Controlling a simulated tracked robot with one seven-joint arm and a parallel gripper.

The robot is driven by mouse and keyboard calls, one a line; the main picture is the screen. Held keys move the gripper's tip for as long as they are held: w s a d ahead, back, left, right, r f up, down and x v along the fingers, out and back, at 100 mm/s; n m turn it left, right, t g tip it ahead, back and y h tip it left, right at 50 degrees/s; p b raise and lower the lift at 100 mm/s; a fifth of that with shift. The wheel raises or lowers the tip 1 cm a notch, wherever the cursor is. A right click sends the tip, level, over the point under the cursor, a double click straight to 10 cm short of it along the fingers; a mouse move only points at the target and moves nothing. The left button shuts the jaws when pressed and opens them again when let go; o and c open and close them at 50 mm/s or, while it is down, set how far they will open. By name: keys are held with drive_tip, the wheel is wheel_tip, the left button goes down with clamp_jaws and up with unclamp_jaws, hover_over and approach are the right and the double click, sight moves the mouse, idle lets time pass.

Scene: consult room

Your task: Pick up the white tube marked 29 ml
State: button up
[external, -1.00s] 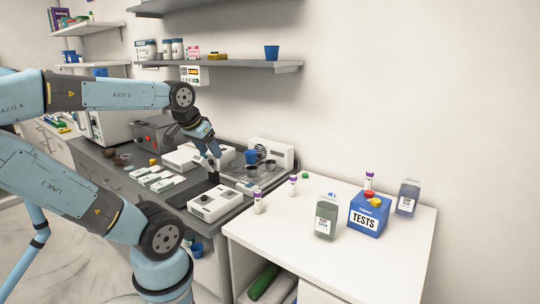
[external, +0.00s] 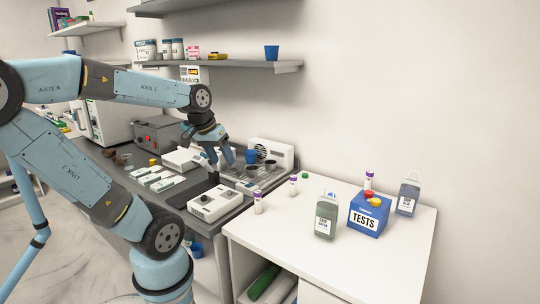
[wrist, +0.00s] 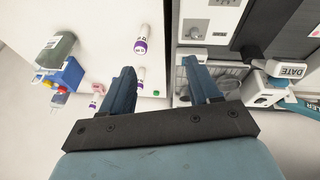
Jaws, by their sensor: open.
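White tubes with purple caps stand on the white table: one near its left front edge (external: 258,203), one behind it (external: 293,186), and one by the blue box (external: 369,180). The wrist view shows them at upper middle (wrist: 141,39), just right of the left finger (wrist: 140,76), and at left (wrist: 97,94). The 29 ml marking is too small to read on any of them. My gripper (external: 222,161) is open and empty above the grey counter, left of the tubes. In the wrist view, its fingers (wrist: 157,70) are spread wide apart.
On the white table (external: 330,277) stand a green-grey bottle (external: 325,222), a blue TESTS box (external: 367,222) and a second bottle (external: 408,197). A white device (external: 214,204) and a machine with cups (external: 278,152) occupy the counter. A shelf (external: 235,66) hangs above.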

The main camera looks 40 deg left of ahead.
drive_tip(key=w+d+f+n+g+h, duration=0.3)
drive_tip(key=w+d+f+n+h, duration=0.1)
drive_tip(key=w+d+f, duration=0.2)
drive_tip(key=n+t+h, duration=0.7)
drive_tip(key=n+h, duration=0.4)
drive_tip(key=n, duration=0.7)
hover_over(294, 176)
drive_tip(key=v, duration=0.5)
wheel_tip(294, 176, down, 4)
drive_tip(key=shift+f, duration=3.2)
drive_tip(key=shift+d+f, duration=0.1)
drive_tip(key=shift+f, duration=0.05)
drive_tip(key=x, duration=0.4)
drive_tip(key=shift+w+d, duration=0.2)
drive_tip(key=shift+d, duration=0.1)
